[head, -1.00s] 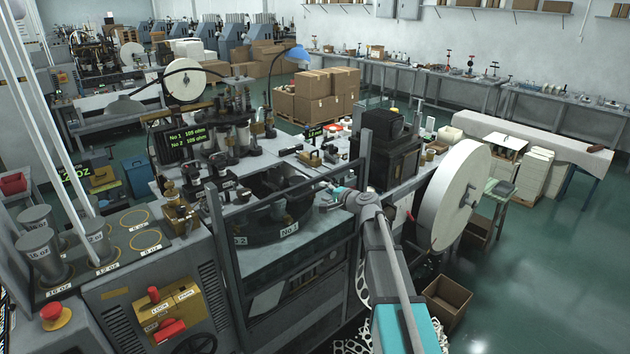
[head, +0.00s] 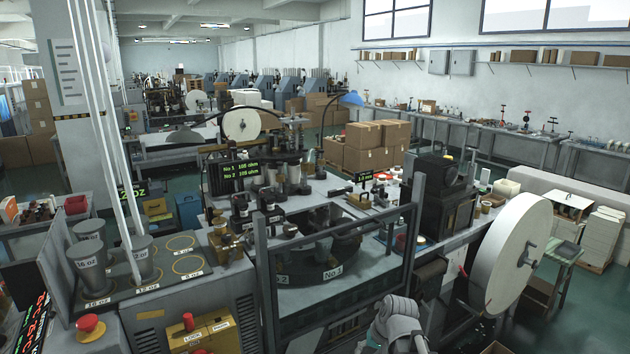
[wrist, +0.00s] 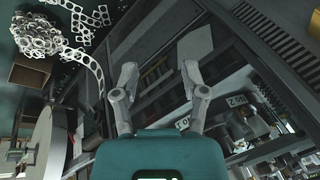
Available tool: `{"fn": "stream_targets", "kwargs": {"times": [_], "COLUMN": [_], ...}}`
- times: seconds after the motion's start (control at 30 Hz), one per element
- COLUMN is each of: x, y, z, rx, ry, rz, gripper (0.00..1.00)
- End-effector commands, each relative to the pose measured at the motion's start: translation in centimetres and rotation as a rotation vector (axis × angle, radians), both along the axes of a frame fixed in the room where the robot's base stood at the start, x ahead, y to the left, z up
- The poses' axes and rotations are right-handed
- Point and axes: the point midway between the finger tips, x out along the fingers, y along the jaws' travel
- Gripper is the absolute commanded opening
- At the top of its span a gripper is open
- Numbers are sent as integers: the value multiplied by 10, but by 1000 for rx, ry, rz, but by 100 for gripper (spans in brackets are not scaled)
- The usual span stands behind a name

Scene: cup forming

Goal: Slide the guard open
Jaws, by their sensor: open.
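The guard (head: 413,232) looks like a dark grey frame of posts and rails in front of the round turret (head: 325,262) of the cup machine. The turret shows through the frame, with a "No 1" label. My arm's grey end is at the bottom of the head view, below and in front of the guard's right post; its fingers cannot be made out there. In the wrist view my gripper (wrist: 165,84) is open, with its two fingers wide apart and nothing between them. Dark frame bars lie beyond the fingers; I cannot tell whether any finger touches them.
A large white paper reel (head: 512,252) stands right of the guard. A control cabinet with a red button (head: 90,325) and stacked cups (head: 90,262) is at the left. White scrap strips (wrist: 50,35) and a cardboard box (wrist: 32,73) show in the wrist view.

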Motion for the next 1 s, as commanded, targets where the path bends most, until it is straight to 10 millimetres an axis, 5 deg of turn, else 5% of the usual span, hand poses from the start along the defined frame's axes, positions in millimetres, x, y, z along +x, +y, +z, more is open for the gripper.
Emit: {"fn": "stream_targets", "kwargs": {"times": [0.1,0.3,0.67,1.0], "x": [-41,-76,-81,-66], "y": [-11,-27,-31,-29], "z": [-20,-29,-30,-13], "rx": [-125,-259,-289,-259], "ry": [80,167,185,146], "rz": [57,104,113,146], "gripper": [57,57,57,0]}}
